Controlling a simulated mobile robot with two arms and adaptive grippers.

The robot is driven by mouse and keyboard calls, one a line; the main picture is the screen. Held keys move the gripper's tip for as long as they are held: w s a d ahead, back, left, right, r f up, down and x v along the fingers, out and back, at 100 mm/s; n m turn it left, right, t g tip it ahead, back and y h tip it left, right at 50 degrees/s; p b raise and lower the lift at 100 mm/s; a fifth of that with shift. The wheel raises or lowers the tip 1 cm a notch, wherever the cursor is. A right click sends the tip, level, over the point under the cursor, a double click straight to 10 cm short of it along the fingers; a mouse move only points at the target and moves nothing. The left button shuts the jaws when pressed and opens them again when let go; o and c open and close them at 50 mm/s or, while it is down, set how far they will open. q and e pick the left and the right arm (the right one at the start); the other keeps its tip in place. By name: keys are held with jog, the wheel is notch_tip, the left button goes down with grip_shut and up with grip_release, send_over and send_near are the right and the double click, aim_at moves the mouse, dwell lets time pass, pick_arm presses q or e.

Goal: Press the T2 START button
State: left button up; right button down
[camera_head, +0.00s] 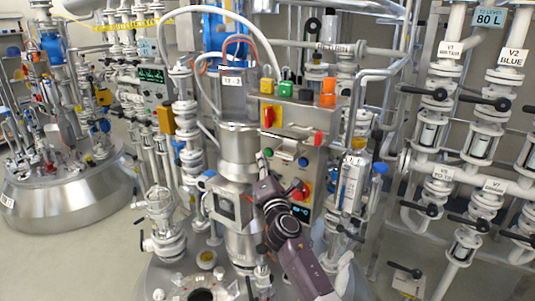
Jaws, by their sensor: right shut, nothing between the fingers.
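A grey control panel (293,158) stands upright behind the central vessel. It carries a small green button (268,152) at its left, a dark blue button (303,161) and a red knob on a yellow plate (305,188). The button captions are too small to read, so I cannot tell which one is T2 START. My right gripper (263,160) reaches up from the bottom middle, in front of the panel's left part, with its fingers shut and empty near the green button. I cannot tell whether they touch it. The gripper hides part of the panel. My left gripper is not in view.
A steel column with a motor (232,82) stands left of the panel. A ledge with a red-handled yellow switch (269,114) and coloured blocks is above. Valves with black levers (438,94) and pipes crowd the right. Open floor (75,265) lies at lower left.

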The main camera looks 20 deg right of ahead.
jog(key=s+a, duration=0.1)
jog(key=a, duration=0.1)
jog(key=s+a, duration=0.2)
jog(key=shift+p, duration=0.4)
dwell(0.5)
jog(key=s+f+m+g+y, duration=0.1)
jog(key=s+f+m+g, duration=0.15)
jog(key=f, duration=0.95)
jog(key=s+f+m+g, duration=0.2)
jog(key=s+f, duration=0.2)
jog(key=f, duration=0.9)
jog(key=s+f+m+g+y, duration=0.1)
jog(key=s+f+m+g, duration=0.15)
jog(key=f, duration=0.95)
jog(key=s+f+m+g+b, duration=0.1)
jog(key=s+f+m+g, duration=0.2)
jog(key=s+f, duration=1.05)
jog(key=s+f+m+g, duration=0.4)
jog(key=s+f+g, duration=0.1)
jog(key=s+f, duration=1.25)
jog(key=s+d+f+m+g, duration=0.1)
jog(key=s+f+m+g, duration=0.1)
jog(key=s, duration=1.2)
jog(key=s+d+f+m+g+b, duration=0.1)
jog(key=s+f+m, duration=0.3)
jog(key=s, duration=1)
jog(key=shift+f+g+y, duration=0.35)
jog(key=shift+g+y, duration=0.05)
jog(key=shift+g, duration=0.3)
